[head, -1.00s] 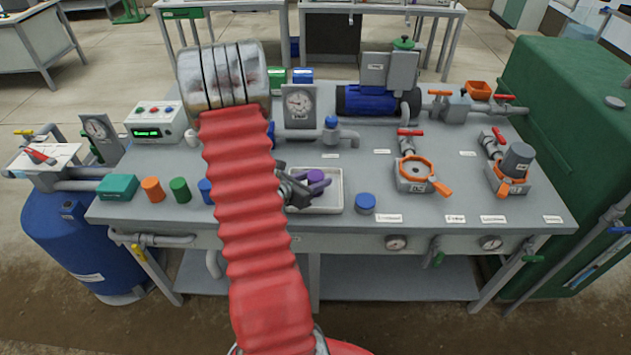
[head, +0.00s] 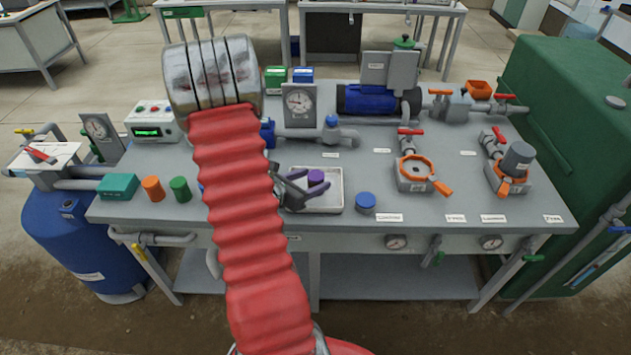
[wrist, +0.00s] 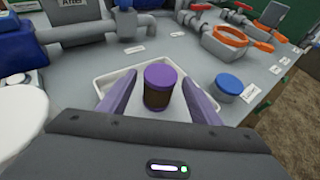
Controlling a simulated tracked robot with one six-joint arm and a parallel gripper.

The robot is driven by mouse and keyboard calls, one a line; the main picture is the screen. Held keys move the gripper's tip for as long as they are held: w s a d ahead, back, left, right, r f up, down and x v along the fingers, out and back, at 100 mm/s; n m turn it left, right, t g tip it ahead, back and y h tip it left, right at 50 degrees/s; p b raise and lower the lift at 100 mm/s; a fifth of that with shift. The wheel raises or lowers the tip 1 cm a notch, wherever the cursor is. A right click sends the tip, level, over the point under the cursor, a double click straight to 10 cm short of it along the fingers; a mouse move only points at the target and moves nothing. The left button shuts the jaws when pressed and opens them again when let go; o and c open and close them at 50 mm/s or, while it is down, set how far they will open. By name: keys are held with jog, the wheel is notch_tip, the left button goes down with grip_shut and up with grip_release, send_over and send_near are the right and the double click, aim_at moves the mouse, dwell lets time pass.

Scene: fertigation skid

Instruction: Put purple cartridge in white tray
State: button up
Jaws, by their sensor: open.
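The purple cartridge (wrist: 160,92) has a purple cap and a dark body. It stands upright inside the white tray (wrist: 108,63) in the wrist view. In the head view its purple cap (head: 316,177) shows over the tray (head: 337,198). My gripper (wrist: 158,82) is open, with one finger on each side of the cartridge and visible gaps between. In the head view my gripper (head: 310,184) is low over the tray's left part.
A blue-capped cartridge (head: 365,202) stands just right of the tray. Green (head: 180,189) and orange (head: 152,189) cylinders and a teal box (head: 118,187) stand at the left. Pipework and a gauge (head: 299,104) rise behind. Orange ring holders (head: 414,175) are farther right.

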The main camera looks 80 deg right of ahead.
jog(key=v, duration=0.9)
jog(key=shift+w+a, duration=0.1)
jog(key=shift+a, duration=0.15)
dwell(0.4)
jog(key=shift+w+a+r, duration=0.1)
jog(key=shift+w+r, duration=0.05)
jog(key=shift+r, duration=0.05)
jog(key=w+a+r+m+t+y, duration=0.3)
jog(key=a+r, duration=0.3)
jog(key=a, duration=0.9)
jog(key=w+a+r+m+t+y, duration=0.4)
jog(key=a+r, duration=0.3)
jog(key=a, duration=0.8)
jog(key=w+a+r+m+t+y, duration=0.4)
jog(key=w+a+r+m+y, duration=0.1)
jog(key=a, duration=1)
jog(key=shift+w+a+r+m, duration=0.25)
jog(key=shift+w+r+m, duration=0.2)
jog(key=shift+r, duration=0.35)
